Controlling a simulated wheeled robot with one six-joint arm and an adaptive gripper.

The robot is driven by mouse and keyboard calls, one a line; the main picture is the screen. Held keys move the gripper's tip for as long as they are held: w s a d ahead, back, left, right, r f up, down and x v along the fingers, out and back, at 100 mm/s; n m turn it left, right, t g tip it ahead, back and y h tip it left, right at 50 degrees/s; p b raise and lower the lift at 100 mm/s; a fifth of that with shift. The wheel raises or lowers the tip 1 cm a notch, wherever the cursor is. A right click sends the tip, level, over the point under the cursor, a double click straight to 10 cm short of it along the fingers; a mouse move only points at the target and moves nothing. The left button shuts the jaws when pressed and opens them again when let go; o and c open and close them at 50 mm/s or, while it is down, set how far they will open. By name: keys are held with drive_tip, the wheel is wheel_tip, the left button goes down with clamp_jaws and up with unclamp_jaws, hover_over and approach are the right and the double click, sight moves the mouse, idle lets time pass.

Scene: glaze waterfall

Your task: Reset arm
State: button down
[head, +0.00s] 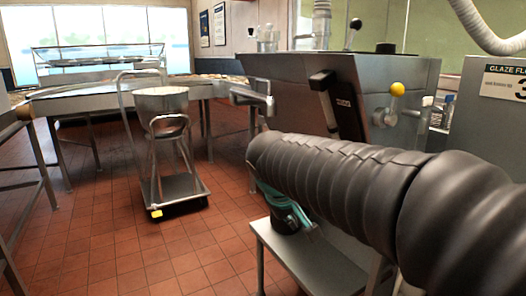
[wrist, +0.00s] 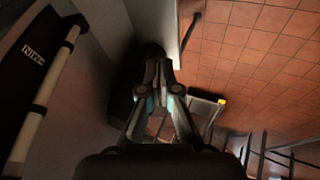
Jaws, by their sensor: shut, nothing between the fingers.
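My gripper (wrist: 158,66) shows in the middle of the wrist view. Its two dark fingers with teal parts come together at the tips, and nothing shows between them. In the head view my arm, in a black ribbed sleeve, reaches in from the right across the front of the steel glaze machine (head: 290,78). A teal and dark part shows below the sleeve there, but the fingertips cannot be made out. In the wrist view a dark, lettered panel with a pale bar (wrist: 42,92) stands to the left of the gripper.
A wheeled cart (head: 182,190) with a steel pot (head: 162,101) stands on the red tiled floor (head: 95,240) left of the machine. A low steel stand (head: 300,262) sits below my arm. A yellow knob (head: 397,89) sticks out from the machine. Floor left of the cart is clear.

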drive_tip(key=s+d+f+m+y, duration=0.1)
drive_tip(key=s+d+f, duration=0.1)
drive_tip(key=s, duration=0.5)
drive_tip(key=s+d+f+m+y, duration=0.1)
drive_tip(key=s+d+f+m, duration=0.1)
drive_tip(key=s, duration=0.5)
drive_tip(key=s+d+f+m, duration=0.2)
drive_tip(key=s+d+f, duration=0.2)
drive_tip(key=s, duration=0.3)
drive_tip(key=shift+d+f+y, duration=0.2)
drive_tip(key=shift+d+y, duration=0.2)
drive_tip(key=shift+d, duration=0.15)
